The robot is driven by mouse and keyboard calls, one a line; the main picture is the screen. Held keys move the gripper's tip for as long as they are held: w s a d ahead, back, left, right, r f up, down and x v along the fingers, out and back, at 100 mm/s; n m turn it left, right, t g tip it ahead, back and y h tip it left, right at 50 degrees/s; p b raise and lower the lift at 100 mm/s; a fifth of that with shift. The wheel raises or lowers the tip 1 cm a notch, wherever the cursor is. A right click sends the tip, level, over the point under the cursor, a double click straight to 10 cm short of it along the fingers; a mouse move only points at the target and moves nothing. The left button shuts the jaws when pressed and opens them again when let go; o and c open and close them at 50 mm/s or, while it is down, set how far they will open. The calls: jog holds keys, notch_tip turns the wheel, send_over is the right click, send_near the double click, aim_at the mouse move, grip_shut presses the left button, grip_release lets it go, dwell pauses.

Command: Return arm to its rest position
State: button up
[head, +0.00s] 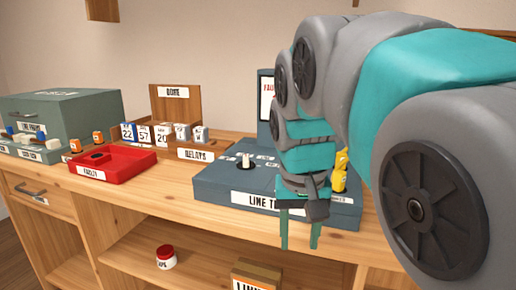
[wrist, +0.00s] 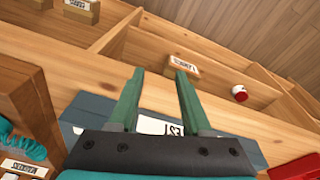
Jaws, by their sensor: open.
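My gripper (head: 300,232) hangs fingers-down at the front edge of the desk, in front of the grey-blue line test box (head: 225,182). Its two green fingers are apart with nothing between them. In the wrist view my gripper (wrist: 157,85) also shows open and empty, with the box (wrist: 75,112) partly hidden behind its dark mount. My arm is bent and fills the right of the head view, hiding part of the box and whatever is behind it.
A yellow item (head: 340,172) stands by my arm. A red-and-white jar (head: 165,257) sits on the open shelf below.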

jog(key=s+d+f+g, duration=0.1)
jog(key=s+d+f, duration=0.3)
jog(key=s+f, duration=0.6)
jog(key=s+d+f+g, duration=0.2)
jog(key=s+d+f, duration=0.1)
jog(key=s+f, duration=0.7)
jog(key=shift+d+n+g+y, duration=0.3)
jog(key=shift+d, duration=0.1)
